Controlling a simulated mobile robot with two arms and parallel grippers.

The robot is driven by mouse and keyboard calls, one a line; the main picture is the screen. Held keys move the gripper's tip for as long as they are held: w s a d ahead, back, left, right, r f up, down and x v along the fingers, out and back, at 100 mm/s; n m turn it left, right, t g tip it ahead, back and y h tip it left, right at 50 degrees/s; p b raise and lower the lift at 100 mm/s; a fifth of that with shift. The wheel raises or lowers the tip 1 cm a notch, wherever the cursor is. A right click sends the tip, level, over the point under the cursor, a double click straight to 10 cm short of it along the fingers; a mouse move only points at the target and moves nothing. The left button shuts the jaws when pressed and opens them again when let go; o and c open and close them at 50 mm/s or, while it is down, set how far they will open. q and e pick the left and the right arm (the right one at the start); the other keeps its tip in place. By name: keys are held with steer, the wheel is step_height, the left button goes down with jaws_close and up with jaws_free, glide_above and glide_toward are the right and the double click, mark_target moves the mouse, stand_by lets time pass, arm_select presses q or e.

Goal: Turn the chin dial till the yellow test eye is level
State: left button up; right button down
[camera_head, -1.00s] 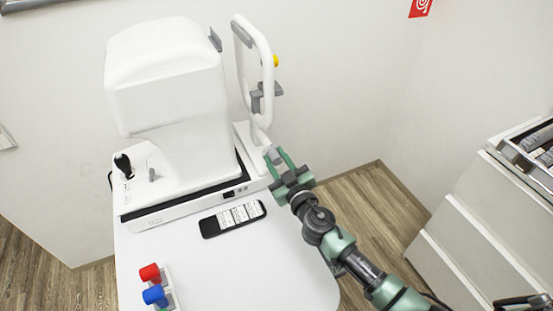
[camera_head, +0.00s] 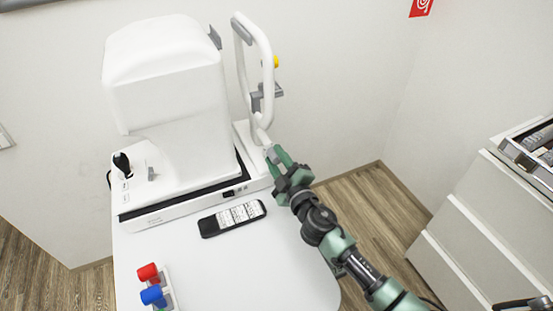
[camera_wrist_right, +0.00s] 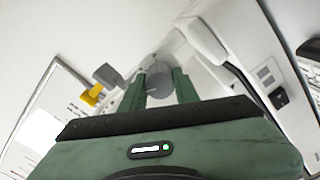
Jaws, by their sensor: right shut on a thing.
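The white eye test machine (camera_head: 165,85) stands on a white table, with its upright face frame (camera_head: 266,85) on the right side. The yellow test eye (camera_head: 276,61) sticks out on the far side of the frame; in the wrist view a yellow piece (camera_wrist_right: 92,95) shows beside a grey part. I cannot tell whether it is level. My right gripper (camera_head: 272,155) is at the foot of the frame, shut on the grey chin dial (camera_wrist_right: 159,80), which sits between its fingers in the right wrist view. The fingers hide part of the dial in the head view. My left gripper is not in view.
A red knob (camera_head: 148,272) and a blue knob (camera_head: 152,295) stand at the front left. A black joystick (camera_head: 122,162) is on the machine's base. A white drawer cabinet (camera_head: 470,225) stands at the right.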

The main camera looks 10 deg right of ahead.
steer(key=shift+n, duration=2.3)
steer(key=shift+f, duration=0.1)
steer(key=c, duration=1.1)
jaws_free()
steer(key=shift+o, duration=0.2)
steer(key=s+d+b, duration=0.1)
steer(key=s, duration=0.6)
steer(key=shift+s+d, duration=0.2)
steer(key=shift+s, duration=0.2)
